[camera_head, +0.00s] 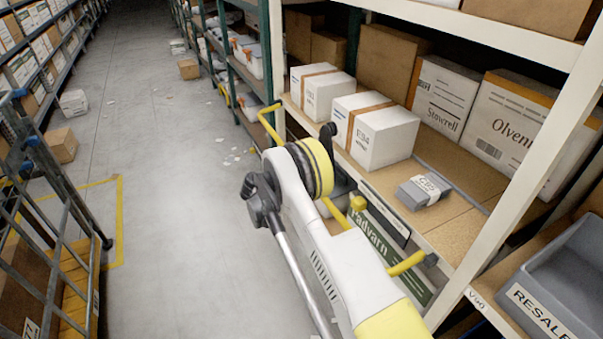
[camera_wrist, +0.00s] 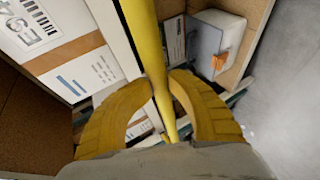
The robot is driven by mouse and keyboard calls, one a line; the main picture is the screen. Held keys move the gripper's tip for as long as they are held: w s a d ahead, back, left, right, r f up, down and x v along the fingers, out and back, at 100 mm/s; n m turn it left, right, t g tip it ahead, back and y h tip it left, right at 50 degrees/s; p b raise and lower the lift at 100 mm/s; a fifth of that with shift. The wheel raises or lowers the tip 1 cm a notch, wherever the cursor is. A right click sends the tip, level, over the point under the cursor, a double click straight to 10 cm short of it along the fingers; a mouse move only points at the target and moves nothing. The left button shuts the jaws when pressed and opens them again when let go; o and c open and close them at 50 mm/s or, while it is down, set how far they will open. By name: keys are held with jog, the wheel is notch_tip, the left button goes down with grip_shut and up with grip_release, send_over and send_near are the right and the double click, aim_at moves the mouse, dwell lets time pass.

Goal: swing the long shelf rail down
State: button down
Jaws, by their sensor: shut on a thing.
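The long shelf rail is a yellow tube along the front of the right-hand rack; its near end (camera_head: 405,263) shows in the head view beside my arm. Its bent far end (camera_head: 270,124) shows beyond my arm, and its middle is partly hidden by the arm. In the wrist view the rail (camera_wrist: 145,38) runs down between the two yellow fingers of my gripper (camera_wrist: 166,88). The fingers are shut on it from both sides. In the head view my gripper is hidden behind my own arm.
White boxes (camera_head: 383,135) and a small grey box (camera_head: 422,192) stand on the shelf behind the rail. A pale rack post (camera_head: 520,165) rises at right, near a grey bin (camera_head: 565,270). The aisle floor (camera_head: 165,215) is mostly clear; a blue-grey cage (camera_head: 45,190) stands left.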

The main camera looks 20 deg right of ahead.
jog(key=c, duration=1.5)
grip_release()
jog(key=shift+s+d+f, duration=0.2)
jog(key=shift+s+f, duration=0.15)
jog(key=shift+f, duration=0.2)
jog(key=shift+o, duration=1.4)
jog(key=shift+w+d+f, duration=0.1)
jog(key=shift+w+d, duration=0.05)
jog(key=shift+d, duration=0.05)
jog(key=shift+a+r, duration=0.2)
jog(key=shift+a, duration=0.1)
jog(key=v, duration=1.1)
jog(key=shift+r, duration=0.2)
jog(key=shift+a, duration=0.15)
